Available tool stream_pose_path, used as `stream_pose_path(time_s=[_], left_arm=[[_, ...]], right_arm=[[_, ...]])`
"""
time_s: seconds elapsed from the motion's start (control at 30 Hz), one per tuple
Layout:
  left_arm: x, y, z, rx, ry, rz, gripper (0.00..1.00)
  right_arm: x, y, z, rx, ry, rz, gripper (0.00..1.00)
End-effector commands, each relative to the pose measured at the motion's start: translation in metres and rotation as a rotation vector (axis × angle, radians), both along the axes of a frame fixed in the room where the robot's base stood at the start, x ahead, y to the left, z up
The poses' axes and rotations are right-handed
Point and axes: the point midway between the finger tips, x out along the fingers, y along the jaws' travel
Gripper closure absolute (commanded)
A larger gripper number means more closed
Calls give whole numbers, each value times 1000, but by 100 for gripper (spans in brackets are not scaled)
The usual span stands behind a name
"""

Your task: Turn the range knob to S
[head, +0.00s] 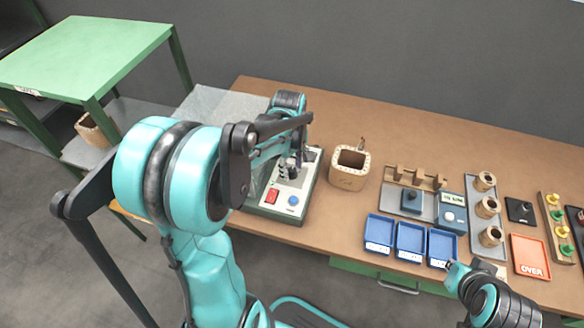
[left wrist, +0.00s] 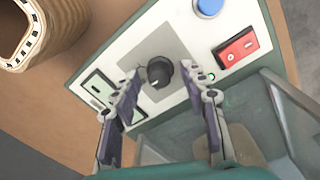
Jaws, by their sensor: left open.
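The range knob is a black round knob (left wrist: 159,72) on a grey square plate on the face of a white and green tester box (head: 268,208). My left gripper (head: 290,168) is over the box, its fingers pointing at the panel. In the left wrist view, the left gripper (left wrist: 160,82) is open, one finger on each side of the knob, with a gap showing on both sides. The range letters around the knob cannot be read, and its setting cannot be told.
The box has a red rocker switch (left wrist: 236,48), a blue button (left wrist: 208,7) and a lit green lamp (left wrist: 211,76). A wooden holder (head: 347,180) stands just right of the box. Blue trays (head: 411,254), coils and an orange OVER tray (head: 530,270) lie further right.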

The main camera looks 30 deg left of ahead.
Motion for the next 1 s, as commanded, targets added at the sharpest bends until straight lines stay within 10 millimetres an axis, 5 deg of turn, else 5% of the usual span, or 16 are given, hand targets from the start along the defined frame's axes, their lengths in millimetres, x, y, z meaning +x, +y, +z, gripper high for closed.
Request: stream_pose_path(time_s=[0.07,0.23,0.67,1.0], left_arm=[[0,0,0,0,0,0,59],[0,0,0,0,0,0,100],[0,0,1,0,0,57,100],[0,0,1,1,0,300,100]], right_arm=[[0,0,0,0,0,0,100],[0,0,0,0,0,0,100],[0,0,2,0,0,0,100],[0,0,10,0,0,0,100]])
